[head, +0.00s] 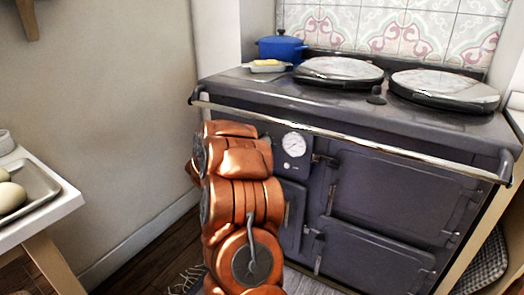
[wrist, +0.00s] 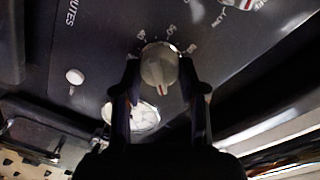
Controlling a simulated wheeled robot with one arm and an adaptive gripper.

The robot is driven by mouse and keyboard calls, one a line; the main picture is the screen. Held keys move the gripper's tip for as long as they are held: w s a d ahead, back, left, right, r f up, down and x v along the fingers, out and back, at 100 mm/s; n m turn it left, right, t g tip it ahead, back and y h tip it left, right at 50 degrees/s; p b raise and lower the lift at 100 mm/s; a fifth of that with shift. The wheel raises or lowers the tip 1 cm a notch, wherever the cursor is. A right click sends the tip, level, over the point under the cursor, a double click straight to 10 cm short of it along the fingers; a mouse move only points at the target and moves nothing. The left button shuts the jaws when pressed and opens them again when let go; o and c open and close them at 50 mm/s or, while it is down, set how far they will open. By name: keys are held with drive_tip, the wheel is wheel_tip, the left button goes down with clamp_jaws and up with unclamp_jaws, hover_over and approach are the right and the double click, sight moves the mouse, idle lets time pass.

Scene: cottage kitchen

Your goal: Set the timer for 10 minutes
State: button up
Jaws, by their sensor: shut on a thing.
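The timer knob (wrist: 158,66), pale and round, shows in the wrist view on the dark stove panel. Numbers run around it, and a panel label reading MINUTES is partly in view. A small red mark shows on the knob's lower edge in the picture. My gripper (wrist: 160,72) has one dark finger on each side of the knob and is shut on it. In the head view my copper-coloured arm stands in front of the stove (head: 385,200) and hides the gripper and the knob.
A white gauge (head: 293,145) sits on the stove front, right of my arm. A metal rail (head: 350,136) runs along the stove's front edge. Round lids (head: 340,70), a blue pot (head: 281,47) and a butter dish (head: 267,66) are on top. A table (head: 40,220) stands left.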

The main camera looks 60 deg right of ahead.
drive_tip(key=shift+m+b, duration=0.45)
drive_tip(key=shift+m, duration=0.05)
idle(0.3)
drive_tip(key=o, duration=1.2)
drive_tip(key=shift+c, duration=0.2)
drive_tip(key=a, duration=1.2)
drive_tip(key=shift+r, duration=0.25)
